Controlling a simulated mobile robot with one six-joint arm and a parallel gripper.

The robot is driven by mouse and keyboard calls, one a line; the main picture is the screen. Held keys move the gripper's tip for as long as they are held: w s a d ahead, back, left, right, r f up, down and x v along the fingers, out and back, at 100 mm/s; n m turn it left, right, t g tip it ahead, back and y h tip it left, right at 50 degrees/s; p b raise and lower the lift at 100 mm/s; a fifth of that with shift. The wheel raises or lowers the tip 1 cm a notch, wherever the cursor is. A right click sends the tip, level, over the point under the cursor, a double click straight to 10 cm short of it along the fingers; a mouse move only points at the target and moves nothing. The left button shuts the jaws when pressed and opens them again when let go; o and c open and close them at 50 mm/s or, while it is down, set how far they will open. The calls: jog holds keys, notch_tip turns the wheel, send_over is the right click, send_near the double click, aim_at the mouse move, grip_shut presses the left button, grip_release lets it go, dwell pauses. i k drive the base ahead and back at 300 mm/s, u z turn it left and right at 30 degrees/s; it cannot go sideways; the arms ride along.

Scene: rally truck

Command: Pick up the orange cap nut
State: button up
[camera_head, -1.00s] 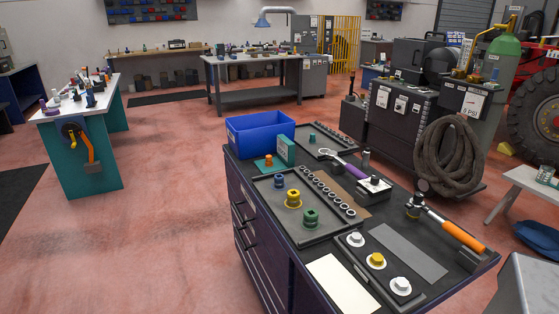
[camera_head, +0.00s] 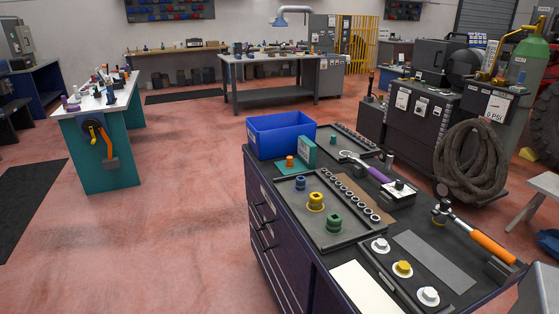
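A small orange piece (camera_head: 290,161), which looks like the orange cap nut, stands on a flat teal pad (camera_head: 282,170) near the back left of the dark tool cart (camera_head: 318,273). A teal upright block (camera_head: 306,152) stands just right of it, and a blue open bin (camera_head: 280,136) stands behind it. The orange piece is small here and its shape is hard to make out. My gripper is not in view.
A tray (camera_head: 322,241) with blue, yellow and green sockets lies in front of the pad. An orange-handled tool (camera_head: 492,248) lies at the cart's right. A white-topped bench (camera_head: 95,105) stands at left. The red floor (camera_head: 180,235) between is clear.

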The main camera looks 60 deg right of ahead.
aim_at(289, 163)
jog(key=i, duration=0.9)
jog(key=z, duration=0.05)
